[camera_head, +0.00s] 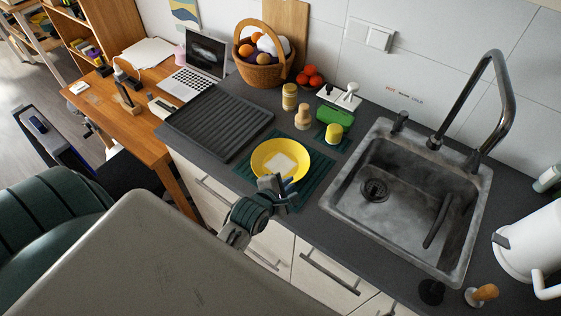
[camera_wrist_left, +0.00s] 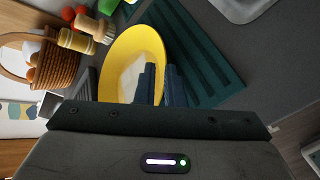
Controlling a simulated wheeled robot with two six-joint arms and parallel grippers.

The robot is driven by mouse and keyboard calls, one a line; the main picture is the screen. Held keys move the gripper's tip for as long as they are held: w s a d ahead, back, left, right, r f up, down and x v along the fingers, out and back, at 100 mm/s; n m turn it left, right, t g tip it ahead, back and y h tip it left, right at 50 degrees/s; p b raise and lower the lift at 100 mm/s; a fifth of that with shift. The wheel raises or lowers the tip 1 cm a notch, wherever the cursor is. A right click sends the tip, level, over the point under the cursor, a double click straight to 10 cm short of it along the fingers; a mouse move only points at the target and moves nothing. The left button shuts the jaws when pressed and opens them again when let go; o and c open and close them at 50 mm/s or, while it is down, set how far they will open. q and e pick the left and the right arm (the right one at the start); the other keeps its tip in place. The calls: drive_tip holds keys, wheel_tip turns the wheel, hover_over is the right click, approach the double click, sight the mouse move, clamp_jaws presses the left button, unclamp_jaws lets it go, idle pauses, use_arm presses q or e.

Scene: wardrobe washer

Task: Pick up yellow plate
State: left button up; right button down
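The yellow plate (camera_head: 262,150) lies on the dark green ribbed mat (camera_head: 318,172) on the counter, left of the sink. A whitish square piece (camera_head: 281,163) sits in the plate. My left gripper (camera_head: 278,184) is at the plate's near rim. In the left wrist view, the fingers (camera_wrist_left: 159,86) are close together, one inside the plate (camera_wrist_left: 148,40) and one outside over the mat (camera_wrist_left: 205,60), with the yellow rim between them. The fingers partly hide the rim and white piece. My right gripper is not in view.
The sink (camera_head: 400,215) with a tall faucet (camera_head: 490,90) is to the right. A dark ribbed tray (camera_head: 218,125) is left; a fruit basket (camera_head: 263,74) is farther back.

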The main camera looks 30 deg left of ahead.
use_arm(q)
drive_tip(key=x, duration=0.1)
drive_tip(key=p+x, duration=0.1)
drive_tip(key=x, duration=0.1)
drive_tip(key=shift+a+f+p, duration=0.15)
drive_tip(key=shift+a+p, duration=0.1)
drive_tip(key=shift+p, duration=0.1)
drive_tip(key=shift+w+f, duration=0.4)
drive_tip(key=shift+w, duration=0.1)
drive_tip(key=shift+s, duration=0.1)
clamp_jaws()
drive_tip(key=shift+r, duration=0.1)
